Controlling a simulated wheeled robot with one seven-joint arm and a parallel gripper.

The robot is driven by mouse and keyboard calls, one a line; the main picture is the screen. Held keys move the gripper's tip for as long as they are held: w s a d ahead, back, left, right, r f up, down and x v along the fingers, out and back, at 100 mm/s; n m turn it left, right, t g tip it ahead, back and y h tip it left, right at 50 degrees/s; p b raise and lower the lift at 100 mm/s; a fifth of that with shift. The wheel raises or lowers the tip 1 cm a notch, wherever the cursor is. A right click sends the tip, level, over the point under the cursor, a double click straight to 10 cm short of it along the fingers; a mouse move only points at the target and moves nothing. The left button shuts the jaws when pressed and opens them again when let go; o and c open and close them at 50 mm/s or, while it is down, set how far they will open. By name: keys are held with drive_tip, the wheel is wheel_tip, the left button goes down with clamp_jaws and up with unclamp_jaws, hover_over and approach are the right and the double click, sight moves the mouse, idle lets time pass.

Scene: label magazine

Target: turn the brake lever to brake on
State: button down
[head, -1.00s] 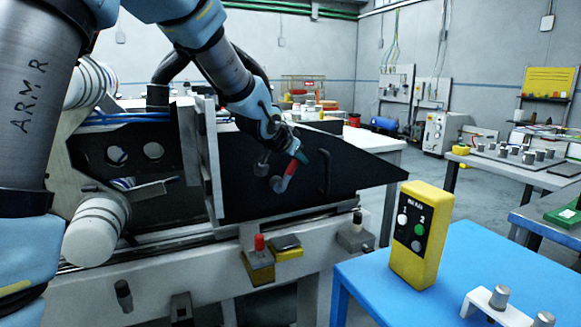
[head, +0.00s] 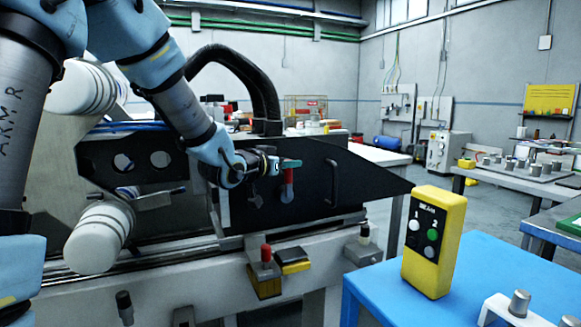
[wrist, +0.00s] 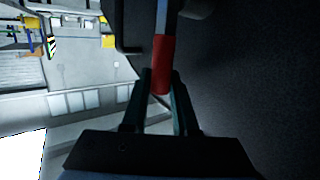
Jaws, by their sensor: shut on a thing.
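The brake lever (head: 289,178) has a red grip and a pale metal shank, and stands on the black side panel (head: 312,160) of the machine. In the head view it looks close to upright. My gripper (head: 291,163) reaches it from the left, with its green fingertips at the lever's upper end. In the wrist view the red grip (wrist: 161,65) lies between the two dark fingers of my gripper (wrist: 160,85), which are shut on it. My fingertips hide the top of the lever in the head view. I cannot read any brake marking.
A black bar handle (head: 332,181) is fixed on the panel just right of the lever. Below, a red-knobbed yellow block (head: 265,280) and a black-knobbed block (head: 363,245) sit on the machine's front. A yellow control box (head: 434,243) stands on the blue table (head: 470,285).

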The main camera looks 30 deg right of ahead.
drive_tip(key=shift+a, duration=0.1)
drive_tip(key=c, duration=1)
unclamp_jaws()
drive_tip(key=v, duration=1.1)
drive_tip(key=shift+w+b, duration=0.1)
drive_tip(key=shift+b, duration=0.2)
